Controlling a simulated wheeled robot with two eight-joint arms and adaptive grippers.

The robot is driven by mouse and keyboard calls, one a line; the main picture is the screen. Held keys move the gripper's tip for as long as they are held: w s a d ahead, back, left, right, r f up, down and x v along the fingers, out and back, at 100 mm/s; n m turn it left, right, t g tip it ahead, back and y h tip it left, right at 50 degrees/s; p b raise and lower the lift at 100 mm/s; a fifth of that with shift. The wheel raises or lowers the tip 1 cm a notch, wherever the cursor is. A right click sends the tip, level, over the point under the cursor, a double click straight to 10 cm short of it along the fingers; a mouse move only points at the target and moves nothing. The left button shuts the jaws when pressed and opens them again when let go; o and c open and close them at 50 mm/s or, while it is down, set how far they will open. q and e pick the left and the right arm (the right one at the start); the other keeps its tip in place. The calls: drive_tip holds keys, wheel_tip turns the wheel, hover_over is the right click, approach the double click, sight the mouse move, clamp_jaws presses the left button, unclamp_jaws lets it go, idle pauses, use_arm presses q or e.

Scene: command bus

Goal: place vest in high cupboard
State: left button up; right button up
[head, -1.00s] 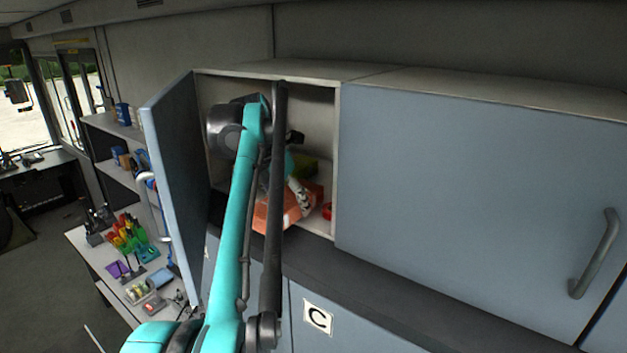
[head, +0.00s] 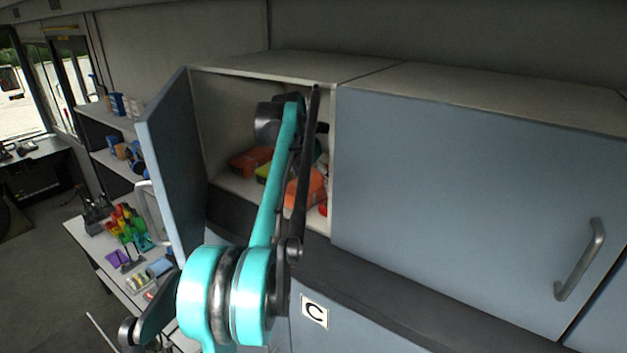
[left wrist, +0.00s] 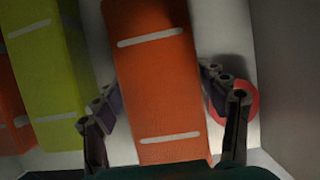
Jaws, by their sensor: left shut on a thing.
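An orange folded vest with pale stripes (left wrist: 155,85) fills the middle of the left wrist view, between the fingers of my left gripper (left wrist: 165,110). The gripper is shut on it. In the head view the vest (head: 304,190) shows inside the open high cupboard (head: 228,98), partly behind my arm, near the right wall. The gripper's fingers are hidden there by my arm. I cannot tell whether the vest rests on the cupboard floor. My right gripper is in no view.
A yellow-green vest (left wrist: 50,70) and another orange one (head: 248,161) lie to the left in the cupboard. A red round thing (left wrist: 247,100) is at right. The cupboard door (head: 172,155) stands open at left; a closed cupboard (head: 450,190) adjoins at right.

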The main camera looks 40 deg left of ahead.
use_arm(q)
drive_tip(key=shift+s+d, duration=0.1)
drive_tip(key=shift+s, duration=0.2)
drive_tip(key=o, duration=1)
drive_tip(key=shift+f, duration=0.1)
drive_tip(key=shift+c, duration=0.2)
drive_tip(key=o, duration=0.4)
drive_tip(key=shift+w, duration=0.25)
